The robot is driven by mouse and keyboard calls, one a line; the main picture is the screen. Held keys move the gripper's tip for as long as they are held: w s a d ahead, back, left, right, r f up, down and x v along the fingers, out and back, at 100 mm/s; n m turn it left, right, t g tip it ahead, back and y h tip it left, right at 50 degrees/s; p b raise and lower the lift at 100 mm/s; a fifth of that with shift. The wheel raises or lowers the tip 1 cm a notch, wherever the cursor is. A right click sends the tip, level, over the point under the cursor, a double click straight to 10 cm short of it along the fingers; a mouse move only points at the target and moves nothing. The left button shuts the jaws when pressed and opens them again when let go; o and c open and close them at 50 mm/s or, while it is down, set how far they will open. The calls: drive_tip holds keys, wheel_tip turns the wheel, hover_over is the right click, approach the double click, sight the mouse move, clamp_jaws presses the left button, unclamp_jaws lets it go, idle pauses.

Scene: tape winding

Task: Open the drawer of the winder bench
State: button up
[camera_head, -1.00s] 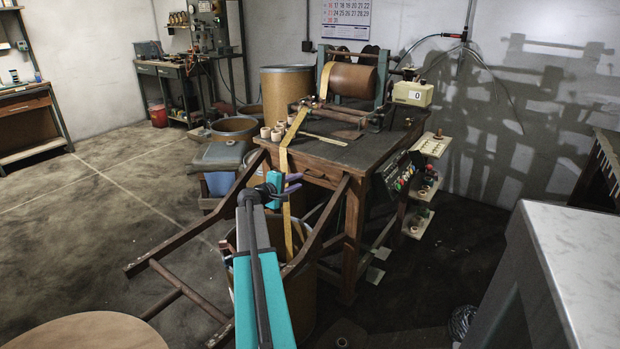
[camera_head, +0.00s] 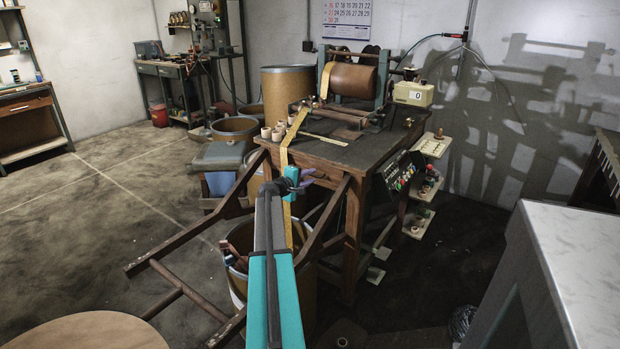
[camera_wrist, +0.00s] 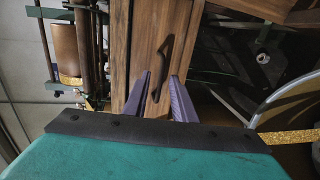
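The winder bench (camera_head: 335,152) stands in the middle of the head view, its front facing me. Its wooden drawer front (camera_wrist: 141,48) fills the upper middle of the wrist view, which sees the bench turned sideways. It looks flush with the bench. A dark bar handle (camera_wrist: 162,60) is fixed on it. My gripper (camera_wrist: 160,76) is open, with its two purple fingers apart and pointing at the handle. The fingertips appear close to the handle, one on either side of its near end; contact cannot be told. In the head view my gripper (camera_head: 308,179) partly covers the drawer area.
A yellow tape (camera_head: 284,157) runs from the winder roll (camera_head: 352,79) down past the bench front. A wooden frame (camera_head: 180,291) juts out from the bench around my arm. A bin (camera_head: 241,282) stands below. A grey cabinet (camera_head: 585,265) is at the right.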

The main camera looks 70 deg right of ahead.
clamp_jaws()
idle(1.4)
